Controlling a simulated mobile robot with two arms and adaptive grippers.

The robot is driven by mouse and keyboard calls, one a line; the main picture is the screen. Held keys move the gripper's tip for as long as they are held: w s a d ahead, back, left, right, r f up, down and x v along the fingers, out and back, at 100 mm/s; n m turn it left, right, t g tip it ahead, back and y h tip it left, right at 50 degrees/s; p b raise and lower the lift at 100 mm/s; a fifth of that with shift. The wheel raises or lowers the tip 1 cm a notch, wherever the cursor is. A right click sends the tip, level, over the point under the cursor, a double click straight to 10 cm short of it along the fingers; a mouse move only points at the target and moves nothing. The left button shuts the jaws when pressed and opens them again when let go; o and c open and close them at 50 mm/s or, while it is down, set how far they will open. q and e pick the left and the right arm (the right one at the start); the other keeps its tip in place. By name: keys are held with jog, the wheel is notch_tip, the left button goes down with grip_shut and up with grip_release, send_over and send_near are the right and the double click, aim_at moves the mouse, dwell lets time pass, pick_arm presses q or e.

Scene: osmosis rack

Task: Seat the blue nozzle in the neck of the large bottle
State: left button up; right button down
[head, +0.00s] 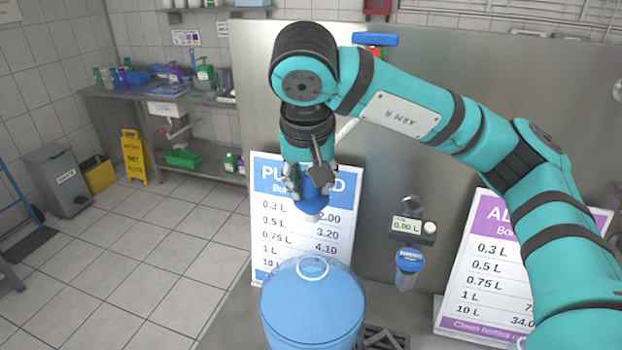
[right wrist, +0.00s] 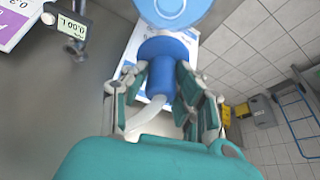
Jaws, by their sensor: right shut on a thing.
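The large blue bottle (head: 312,315) stands upright at the bottom centre of the head view, its neck (head: 311,268) facing up. My right gripper (head: 308,186) is shut on the blue nozzle (head: 316,208). It holds the nozzle above the bottle, with a gap between the nozzle and the neck. In the right wrist view the nozzle (right wrist: 167,55) sits between the fingers, with a whitish hose (right wrist: 150,120) running back from it. Part of the bottle (right wrist: 172,10) shows at the top of that view. My left gripper is not in view.
A price board (head: 263,235) stands behind the bottle against the steel panel. A display (head: 407,228) and a blue-topped fixture (head: 409,262) are to the right, beside a second price board (head: 480,250). The tiled floor at left is open.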

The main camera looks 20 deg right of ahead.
aim_at(311, 222)
jog(key=shift+f+b, duration=4.35)
jog(key=shift+f, duration=0.7)
jog(key=shift+f+b, duration=0.3)
jog(key=shift+b, duration=0.1)
jog(key=shift+f, duration=0.1)
jog(key=shift+f+b, duration=0.95)
jog(key=shift+f, duration=0.05)
jog(key=shift+f, duration=0.15)
jog(key=shift+f+b, duration=0.35)
jog(key=shift+b, duration=0.2)
